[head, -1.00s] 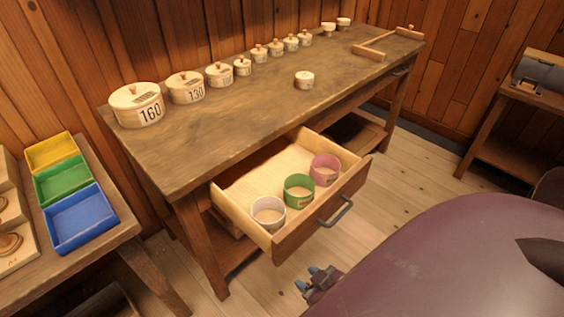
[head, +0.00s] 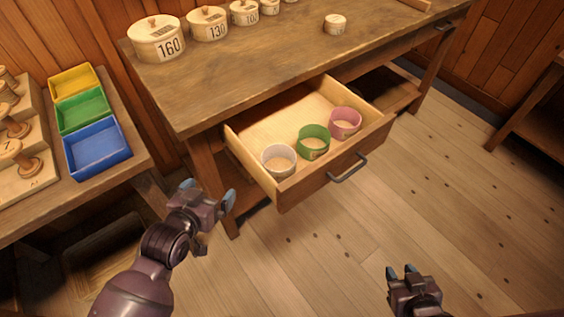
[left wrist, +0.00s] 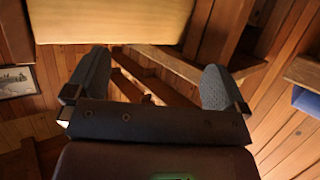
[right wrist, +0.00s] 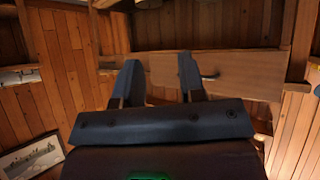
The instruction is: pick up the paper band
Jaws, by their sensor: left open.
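Three ring-shaped bands stand in the open drawer: a whitish one (head: 279,161) at the left, a green one (head: 313,142) in the middle and a pink one (head: 345,123) at the right. The whitish one looks most like the paper band. My left gripper (head: 208,193) is open and empty, in front of the drawer and lower left of the whitish band. Its spread fingers also show in the left wrist view (left wrist: 157,62). My right gripper (head: 402,272) is further right and away from the drawer. Its fingers are apart and empty in the right wrist view (right wrist: 158,62).
The drawer (head: 331,181) sticks out of the workbench (head: 230,82) and has a dark handle (head: 348,169). Lidded, numbered tubs (head: 157,38) line the bench top. A side table at the left holds yellow, green and blue trays (head: 98,147). The floor in front is clear.

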